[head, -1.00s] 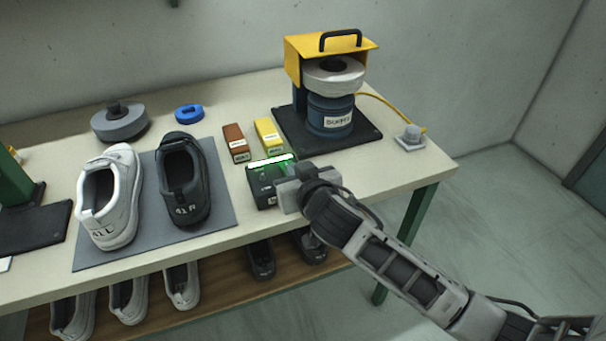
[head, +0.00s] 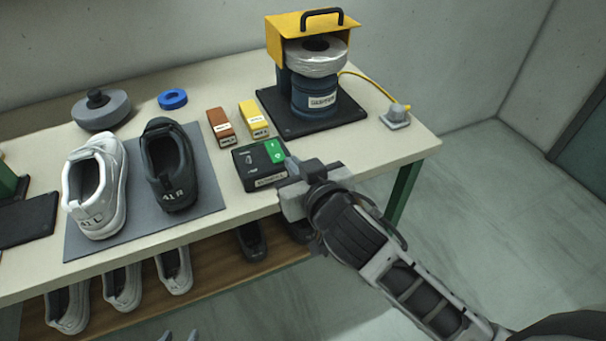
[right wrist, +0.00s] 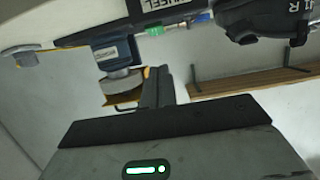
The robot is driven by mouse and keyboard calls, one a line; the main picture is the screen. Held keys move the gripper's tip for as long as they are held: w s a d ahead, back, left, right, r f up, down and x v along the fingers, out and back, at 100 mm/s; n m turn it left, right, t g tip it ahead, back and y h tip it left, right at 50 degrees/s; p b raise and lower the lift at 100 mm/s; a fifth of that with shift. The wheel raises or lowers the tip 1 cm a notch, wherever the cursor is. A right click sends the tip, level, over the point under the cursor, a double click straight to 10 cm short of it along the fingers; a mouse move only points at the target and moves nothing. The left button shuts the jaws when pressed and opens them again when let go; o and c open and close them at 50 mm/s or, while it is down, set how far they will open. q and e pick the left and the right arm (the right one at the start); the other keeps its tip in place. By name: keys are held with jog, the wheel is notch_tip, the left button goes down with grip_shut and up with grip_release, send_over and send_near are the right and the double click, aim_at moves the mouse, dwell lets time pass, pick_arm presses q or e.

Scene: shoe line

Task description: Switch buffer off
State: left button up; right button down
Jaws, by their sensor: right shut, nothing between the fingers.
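The switch box (head: 250,163) is black, with a green button (head: 275,151) on the right of its top and a label on its front. In the right wrist view its label side (right wrist: 178,8) shows at the top edge. My right gripper (head: 290,190) is shut and empty, just in front and right of the box; I cannot tell whether it touches. The buffer (head: 313,95) stands behind, with a white wheel (head: 316,64) under a yellow hood. I cannot tell whether the wheel turns. My left gripper (head: 179,336) shows only fingertips, apart, at the bottom edge.
A brown block (head: 221,127) and a yellow block (head: 253,119) stand behind the box. A white shoe (head: 95,190) and a black shoe (head: 168,165) stand on a grey mat (head: 208,190) to the left. More shoes sit on the lower shelf (head: 215,268).

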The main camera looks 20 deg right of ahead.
jog(key=shift+f+v, duration=0.1)
jog(key=shift+v, duration=0.6)
jog(key=shift+f+v, duration=0.15)
jog(key=shift+v, duration=0.55)
jog(key=s+d+f+g, duration=0.1)
jog(key=s+f+g, duration=0.1)
jog(key=s+f, duration=0.4)
jog(key=s+d+f+n+g+y, duration=0.1)
jog(key=s+f, duration=0.6)
jog(key=f, duration=0.8)
jog(key=shift+s+d+f+g, duration=0.2)
jog(key=shift+d+g, duration=0.25)
jog(key=shift+g, duration=0.45)
